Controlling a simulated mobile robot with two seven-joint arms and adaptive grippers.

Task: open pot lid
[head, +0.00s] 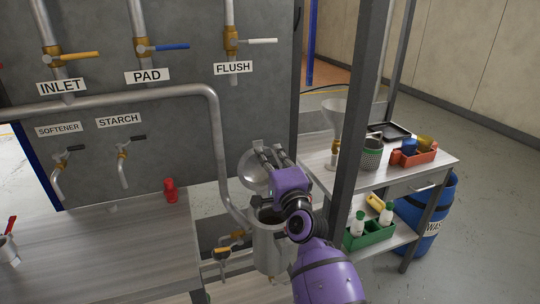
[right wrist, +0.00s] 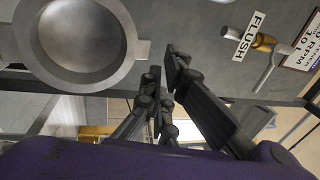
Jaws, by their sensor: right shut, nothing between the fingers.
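The metal pot (head: 270,250) stands below the grey panel, beside the bench, with a dark opening at its top partly hidden by my right arm. Its round metal lid (head: 251,172) is raised and tilted up at the back of the pot. In the right wrist view the lid (right wrist: 78,38) is a large grey dish with a flat rim and a tab at its right edge. My right gripper (head: 266,153) is shut and empty at the upper right of the lid. In the right wrist view its fingers (right wrist: 164,70) are beside the tab; I cannot tell whether they touch it.
A dark post (head: 359,130) stands right of my arm. Behind it is a table (head: 435,160) with a funnel, cup and red tray. A bent pipe (head: 222,150) runs down to the pot. The left bench (head: 110,245) is mostly clear, with a red bottle (head: 170,190).

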